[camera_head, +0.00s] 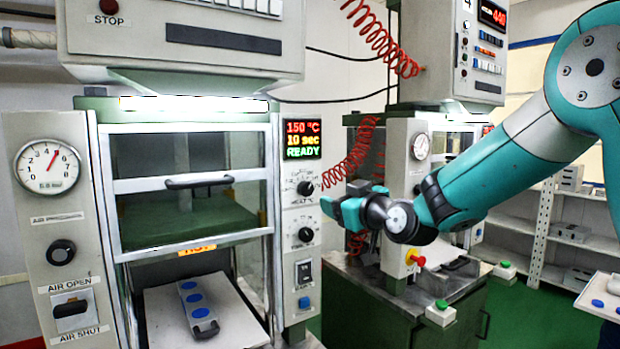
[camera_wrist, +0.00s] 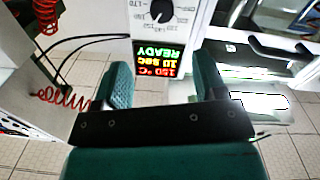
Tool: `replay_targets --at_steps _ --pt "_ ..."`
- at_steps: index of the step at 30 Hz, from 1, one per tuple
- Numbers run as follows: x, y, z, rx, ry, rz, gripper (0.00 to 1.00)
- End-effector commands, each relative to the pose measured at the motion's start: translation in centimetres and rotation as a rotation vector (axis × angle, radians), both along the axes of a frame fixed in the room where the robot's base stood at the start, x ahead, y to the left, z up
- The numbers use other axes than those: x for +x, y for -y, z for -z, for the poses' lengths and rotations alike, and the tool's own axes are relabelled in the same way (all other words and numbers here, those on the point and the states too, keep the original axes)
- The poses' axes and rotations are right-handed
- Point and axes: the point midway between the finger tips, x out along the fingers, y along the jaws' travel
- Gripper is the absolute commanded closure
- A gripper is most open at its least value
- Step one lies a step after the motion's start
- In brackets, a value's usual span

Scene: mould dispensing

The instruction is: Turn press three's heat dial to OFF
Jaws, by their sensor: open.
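The near press has a control panel with a black heat dial (camera_head: 305,188) below its lit display (camera_head: 302,139), which reads 150 °C, 10 sec, READY. My gripper (camera_head: 345,200) is open and empty, just right of the panel and apart from the dial. In the wrist view its two fingers (camera_wrist: 162,85) stand wide apart, with the display between them.
A second black dial (camera_head: 305,234), a rocker switch (camera_head: 304,272) and a blue button (camera_head: 304,302) lie lower on the panel. A red coiled hose (camera_head: 352,160) hangs behind my gripper. Another press marked 4 (camera_head: 400,155) stands behind. A handled mould (camera_head: 198,308) lies in the near press.

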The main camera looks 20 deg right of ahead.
Motion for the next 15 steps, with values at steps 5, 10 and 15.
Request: replay_targets --at_steps 5,10,15 --pt "4.1 -1.4 -0.5 0.001 -0.005 -0.004 0.35" --pt "7.7 -2.4 -0.6 0.001 -0.003 -0.003 0.35" --pt "10.3 -3.1 -0.4 0.001 -0.003 -0.003 0.35"
